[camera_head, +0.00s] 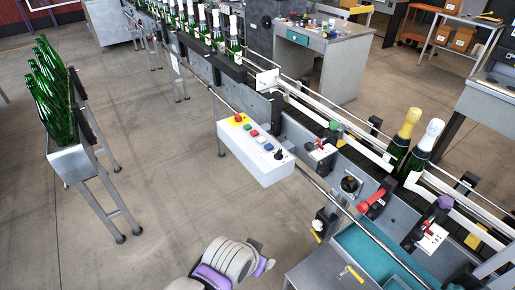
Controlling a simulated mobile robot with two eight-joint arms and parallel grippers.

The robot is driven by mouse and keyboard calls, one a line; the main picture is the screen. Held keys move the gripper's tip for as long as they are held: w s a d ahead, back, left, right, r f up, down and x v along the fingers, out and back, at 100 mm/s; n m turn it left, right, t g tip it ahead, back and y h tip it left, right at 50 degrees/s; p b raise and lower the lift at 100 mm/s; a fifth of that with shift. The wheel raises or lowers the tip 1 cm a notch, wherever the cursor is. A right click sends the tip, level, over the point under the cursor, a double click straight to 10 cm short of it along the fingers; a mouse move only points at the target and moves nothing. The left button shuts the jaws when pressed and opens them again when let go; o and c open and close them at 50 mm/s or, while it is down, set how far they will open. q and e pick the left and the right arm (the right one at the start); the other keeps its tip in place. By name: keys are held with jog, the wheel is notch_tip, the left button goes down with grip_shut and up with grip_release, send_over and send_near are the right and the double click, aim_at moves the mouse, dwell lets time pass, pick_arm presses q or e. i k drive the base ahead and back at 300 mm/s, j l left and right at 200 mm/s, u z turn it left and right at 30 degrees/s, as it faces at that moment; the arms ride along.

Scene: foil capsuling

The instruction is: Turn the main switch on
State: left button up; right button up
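A white control box (255,152) is mounted at the near side of the bottling line. Its top has a red button on a yellow patch (238,118), several coloured buttons and a black rotary knob (278,154) at its right end. Another black knob (349,184) sits on the line's side panel, to the right of the box. I cannot tell from the picture which one is the main switch, nor their exact settings. A grey and purple part of my arm shows at the bottom edge, well below the box. Neither of my grippers can be seen.
The conveyor (330,120) runs diagonally, with two foil-topped bottles on it. A red handle (372,201) and a teal tray (365,255) are at the lower right. A rack of green bottles (75,160) stands left. The floor between rack and box is clear.

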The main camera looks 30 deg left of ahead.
aim_at(238, 118)
jog(key=i+j, duration=0.25)
jog(key=j, duration=0.25)
jog(key=i+j+u, duration=0.1)
jog(key=i+j, duration=0.15)
jog(key=j, duration=0.25)
jog(key=i+j, duration=0.25)
jog(key=j, duration=0.25)
jog(key=i+j, duration=0.25)
jog(key=j, duration=0.2)
jog(key=i+j+u, duration=0.1)
jog(key=i+j, duration=0.15)
jog(key=j, duration=0.25)
jog(key=i+j, duration=0.3)
jog(key=j, duration=0.15)
jog(key=i+j+u, duration=0.1)
jog(key=i+j, duration=0.15)
jog(key=j, duration=0.2)
